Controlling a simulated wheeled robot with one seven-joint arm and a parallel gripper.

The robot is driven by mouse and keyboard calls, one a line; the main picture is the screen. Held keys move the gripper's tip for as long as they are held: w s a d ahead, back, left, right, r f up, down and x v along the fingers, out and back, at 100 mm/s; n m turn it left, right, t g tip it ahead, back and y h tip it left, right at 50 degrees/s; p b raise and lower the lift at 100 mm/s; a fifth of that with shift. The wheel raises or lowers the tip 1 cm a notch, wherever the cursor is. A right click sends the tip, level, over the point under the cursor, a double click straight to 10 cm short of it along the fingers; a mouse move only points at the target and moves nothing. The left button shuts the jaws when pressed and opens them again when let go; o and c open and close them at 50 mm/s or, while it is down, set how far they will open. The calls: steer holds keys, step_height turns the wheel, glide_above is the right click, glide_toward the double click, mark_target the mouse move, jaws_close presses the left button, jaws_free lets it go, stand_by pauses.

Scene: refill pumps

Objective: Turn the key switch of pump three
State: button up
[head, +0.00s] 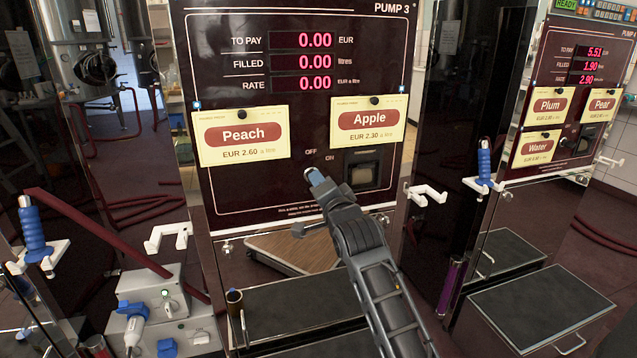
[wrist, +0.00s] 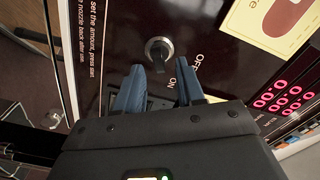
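Pump three (head: 300,200) is a dark panel marked PUMP 3, with red displays all reading 0.00. In the wrist view its key switch (wrist: 159,48) is a round metal lock with a key in it, near the OFF and ON lettering. My gripper (wrist: 159,74) is open there, its two blue fingertips apart just short of the switch, with nothing between them.
Peach (head: 241,135) and Apple (head: 367,122) cards hang on the panel above my gripper. A dark square window (head: 363,175) lies right of it. White nozzle holders (head: 426,193) stick out at the sides. Pump 4 (head: 560,100) stands at right.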

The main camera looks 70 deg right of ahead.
steer(key=v, duration=0.5)
stand_by(0.5)
steer(key=s+a+f+n+t+y+p, duration=0.15)
steer(key=a+n, duration=0.25)
steer(key=a, duration=0.4)
steer(key=s+a+f+n+t+y, duration=0.1)
steer(key=s+a+f+n+y, duration=0.25)
steer(key=a, duration=0.45)
steer(key=s+a+f+n+t+y+p, duration=0.1)
steer(key=s+a+f+n+y, duration=0.1)
steer(key=a+n, duration=0.35)
steer(key=s+a+r+n+y+p, duration=0.1)
steer(key=s+a+r+n+y, duration=0.1)
steer(key=s+a, duration=0.6)
steer(key=s+a+r+n+y+p, duration=0.1)
steer(key=s+a+r+n+y, duration=0.2)
steer(key=s+a+n, duration=0.4)
steer(key=shift+s+a+r+y+p, duration=0.15)
steer(key=shift+s+a+y+p, duration=0.15)
steer(key=shift+s+a+y, duration=0.5)
